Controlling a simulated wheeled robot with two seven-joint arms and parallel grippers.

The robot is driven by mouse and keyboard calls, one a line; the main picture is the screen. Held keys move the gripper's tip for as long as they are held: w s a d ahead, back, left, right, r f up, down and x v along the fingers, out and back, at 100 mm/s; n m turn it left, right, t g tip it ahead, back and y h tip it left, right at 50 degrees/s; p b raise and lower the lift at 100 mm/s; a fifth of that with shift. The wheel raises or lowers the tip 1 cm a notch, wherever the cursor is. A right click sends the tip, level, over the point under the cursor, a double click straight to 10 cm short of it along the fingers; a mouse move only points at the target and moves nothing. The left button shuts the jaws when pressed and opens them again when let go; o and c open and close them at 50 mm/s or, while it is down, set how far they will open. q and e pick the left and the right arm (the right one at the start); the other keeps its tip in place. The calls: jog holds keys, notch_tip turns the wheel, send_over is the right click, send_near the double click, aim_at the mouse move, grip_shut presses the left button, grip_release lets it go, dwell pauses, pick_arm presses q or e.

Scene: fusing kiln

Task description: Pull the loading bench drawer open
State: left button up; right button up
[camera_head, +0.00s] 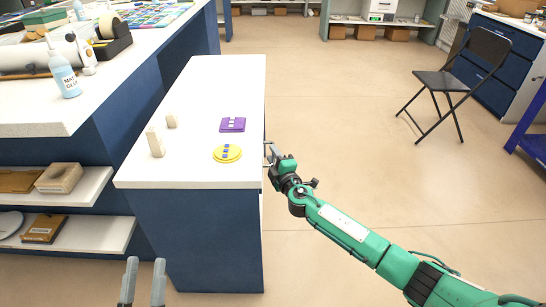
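The loading bench (215,80) has a white top and dark blue sides. Its right side faces away from the head camera, so the drawer front and handle cannot be made out. My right gripper (268,152) is at the bench's right edge, just below the top's level, with its fingers pointing at that side. Its fingertips are small and partly hidden by the bench edge; I cannot tell whether they hold anything. My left gripper (146,263) is in front of the bench at the bottom left, its two fingers apart and empty.
On the bench top stand two small beige blocks (156,143), a purple square piece (232,125) and a yellow round piece (227,153). A worktable (110,95) with open shelves stands to the left. The floor (340,130) right of the bench is clear up to a folding chair (450,80).

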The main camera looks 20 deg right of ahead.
jog(key=shift+w, duration=0.35)
jog(key=shift+c, duration=0.2)
grip_shut()
